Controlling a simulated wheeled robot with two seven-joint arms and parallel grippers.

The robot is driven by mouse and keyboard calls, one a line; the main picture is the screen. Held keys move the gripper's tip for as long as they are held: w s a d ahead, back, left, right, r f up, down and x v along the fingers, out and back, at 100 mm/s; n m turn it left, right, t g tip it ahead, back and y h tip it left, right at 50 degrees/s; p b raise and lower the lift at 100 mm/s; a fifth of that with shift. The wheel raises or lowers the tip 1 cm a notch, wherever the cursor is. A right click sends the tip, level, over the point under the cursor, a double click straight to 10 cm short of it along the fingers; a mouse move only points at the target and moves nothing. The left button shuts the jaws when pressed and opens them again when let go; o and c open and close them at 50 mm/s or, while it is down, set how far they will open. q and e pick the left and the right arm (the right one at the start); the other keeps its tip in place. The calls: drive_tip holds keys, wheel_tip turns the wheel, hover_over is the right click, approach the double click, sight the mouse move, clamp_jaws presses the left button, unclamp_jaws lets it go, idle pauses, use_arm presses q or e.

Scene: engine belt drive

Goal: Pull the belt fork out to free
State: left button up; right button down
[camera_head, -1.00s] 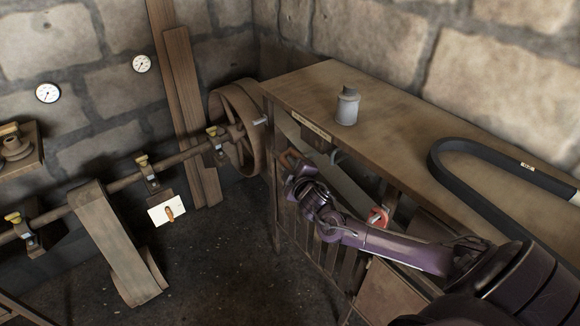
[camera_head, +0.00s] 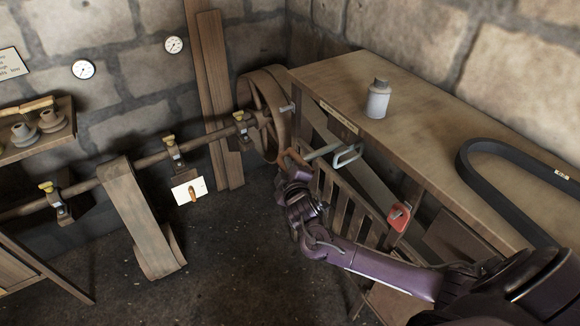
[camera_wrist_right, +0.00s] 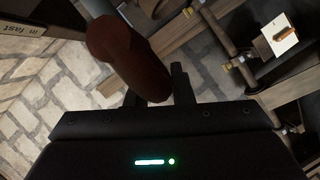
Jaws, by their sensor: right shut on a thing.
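The belt fork shows in the head view as a grey bar (camera_head: 324,151) with a loop-shaped end (camera_head: 347,156) and a brown handle (camera_head: 293,157), at the left end of the bench front. My right gripper (camera_head: 290,170) is shut on this handle. In the right wrist view, the dark red-brown handle (camera_wrist_right: 128,60) runs down between my right gripper's fingers (camera_wrist_right: 157,92). The fingers hide part of the grip in the head view. A wide flat belt (camera_head: 143,222) hangs from the overhead-type shaft (camera_head: 110,173) at left. My left gripper is not in view.
The wooden bench (camera_head: 420,108) carries a grey bottle (camera_head: 378,98) and a dark curved belt (camera_head: 480,150). A red-ended lever (camera_head: 399,216) sticks out of the bench front near my right arm. A spoked wheel (camera_head: 265,112) stands behind the handle. The floor (camera_head: 230,245) to the left is clear.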

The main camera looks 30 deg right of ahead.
drive_tip(key=c, duration=1.3)
unclamp_jaws()
drive_tip(key=shift+a, duration=0.35)
drive_tip(key=shift+s, duration=0.45)
drive_tip(key=b+v, duration=0.1)
drive_tip(key=v, duration=0.6)
